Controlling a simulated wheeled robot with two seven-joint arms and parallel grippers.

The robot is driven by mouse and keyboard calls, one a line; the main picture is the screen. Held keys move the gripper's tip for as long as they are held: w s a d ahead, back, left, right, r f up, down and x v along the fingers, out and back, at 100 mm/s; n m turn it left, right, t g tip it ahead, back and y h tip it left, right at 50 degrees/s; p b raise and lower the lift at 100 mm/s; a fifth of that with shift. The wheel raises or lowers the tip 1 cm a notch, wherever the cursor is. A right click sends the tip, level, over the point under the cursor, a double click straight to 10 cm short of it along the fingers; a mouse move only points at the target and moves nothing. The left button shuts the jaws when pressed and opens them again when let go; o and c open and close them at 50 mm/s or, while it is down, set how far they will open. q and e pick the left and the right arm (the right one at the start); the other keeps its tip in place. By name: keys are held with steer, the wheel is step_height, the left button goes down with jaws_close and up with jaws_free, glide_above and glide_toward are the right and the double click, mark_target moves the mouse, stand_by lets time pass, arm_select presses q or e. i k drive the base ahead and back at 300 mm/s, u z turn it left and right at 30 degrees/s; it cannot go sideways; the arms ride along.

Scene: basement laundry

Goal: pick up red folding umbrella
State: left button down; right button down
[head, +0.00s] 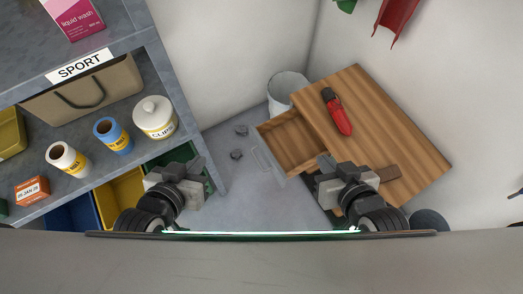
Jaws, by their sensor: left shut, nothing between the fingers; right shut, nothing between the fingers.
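The red folding umbrella (340,118) lies on top of a wooden cabinet (400,128), with its dark handle end toward the back. My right gripper (328,164) is shut and empty, in front of the umbrella and apart from it, over the near side of the cabinet. My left gripper (196,164) is shut and empty, further left beside the shelf edge. The umbrella is in full view, with nothing covering it.
The cabinet's drawer (290,142) stands open and looks empty. A grey shelf (125,88) at left holds a CLIPS jar (155,117), a bag and small containers. Two small dark objects lie on the floor.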

mark_target(336, 110)
steer(key=k, duration=1.15)
steer(key=z, duration=0.55)
steer(key=i, duration=1.4)
steer(key=u, duration=0.9)
